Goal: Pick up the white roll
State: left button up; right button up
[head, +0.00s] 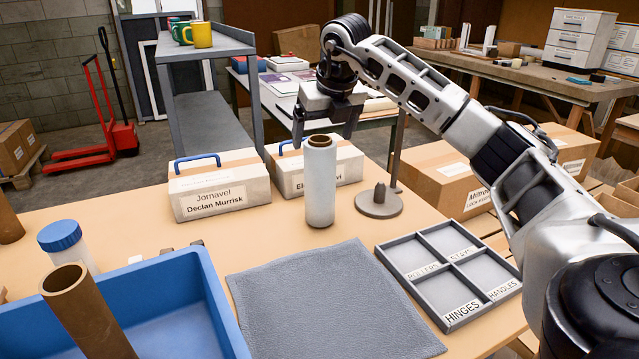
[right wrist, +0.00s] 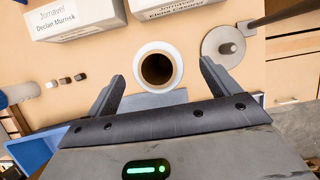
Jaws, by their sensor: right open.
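The white roll (head: 320,185) stands upright on the tan table, with a brown core at its top. My right gripper (head: 325,130) is open above it in the head view, its fingers pointing down. In the right wrist view the roll's open end (right wrist: 158,68) lies between and a little beyond the two fingertips (right wrist: 160,78), with a gap on each side. Nothing is held. My left gripper is not in view.
Two labelled white boxes (head: 220,188) stand behind the roll. A round metal base with a post (head: 379,203) is close on its right. A grey mat (head: 325,305), a sectioned tray (head: 448,270) and a blue bin (head: 180,300) with a brown tube (head: 90,315) lie in front.

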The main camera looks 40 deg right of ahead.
aim_at(320, 183)
jog(key=x, duration=0.6)
jog(key=shift+a+f+p, duration=0.15)
jog(key=shift+f+p, duration=0.1)
jog(key=shift+p, duration=0.1)
jog(key=c, duration=1.5)
jog(key=shift+r, duration=0.1)
grip_shut()
